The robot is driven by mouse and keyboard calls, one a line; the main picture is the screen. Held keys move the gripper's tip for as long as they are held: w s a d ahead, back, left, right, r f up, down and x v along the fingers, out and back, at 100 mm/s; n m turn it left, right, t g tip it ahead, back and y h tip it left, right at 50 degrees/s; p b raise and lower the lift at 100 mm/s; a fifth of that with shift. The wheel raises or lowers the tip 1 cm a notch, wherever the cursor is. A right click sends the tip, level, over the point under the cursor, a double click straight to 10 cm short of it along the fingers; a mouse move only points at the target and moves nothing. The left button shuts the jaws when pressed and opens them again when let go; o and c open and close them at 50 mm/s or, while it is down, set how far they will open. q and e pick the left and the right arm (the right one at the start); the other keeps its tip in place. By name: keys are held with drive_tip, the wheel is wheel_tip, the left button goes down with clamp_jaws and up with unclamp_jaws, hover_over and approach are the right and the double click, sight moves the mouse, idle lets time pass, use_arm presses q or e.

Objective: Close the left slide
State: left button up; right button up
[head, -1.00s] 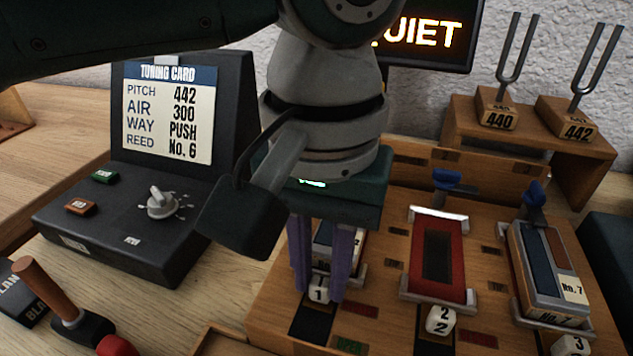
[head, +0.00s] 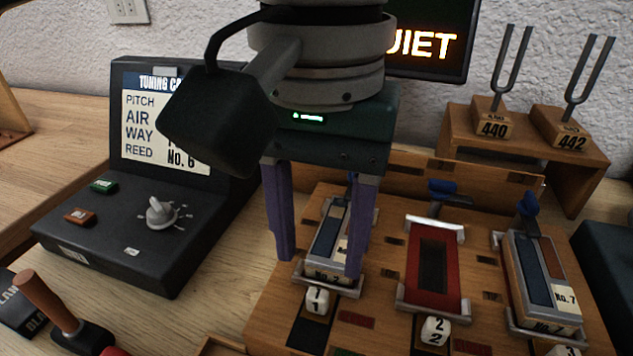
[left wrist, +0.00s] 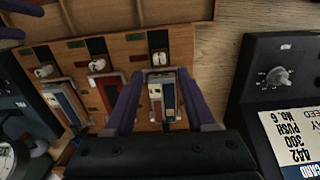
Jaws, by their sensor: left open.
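The left slide (head: 317,300) has a white knob marked 1. It sits at the far end of its dark track, close to the front metal bracket of the left reed block (head: 325,240). Bare dark track shows on its near side. My left gripper (head: 318,266) is open, its two purple fingers apart above and around the left block, behind the knob, holding nothing. In the left wrist view the open fingers (left wrist: 160,76) flank the block, and the white knob (left wrist: 159,60) shows just beyond the tips. My right gripper is not in view.
Knob 2 (head: 434,330) stands before an empty red bay (head: 433,265); a No. 7 block (head: 540,280) fills the right bay. The tuning console (head: 120,225) stands left, a wooden-handled tool (head: 48,302) front left. Tuning forks (head: 493,120) stand back right.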

sight(319, 290)
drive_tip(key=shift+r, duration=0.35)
use_arm(q)
wheel_tip(319, 290, up, 5)
drive_tip(key=shift+f, duration=0.1)
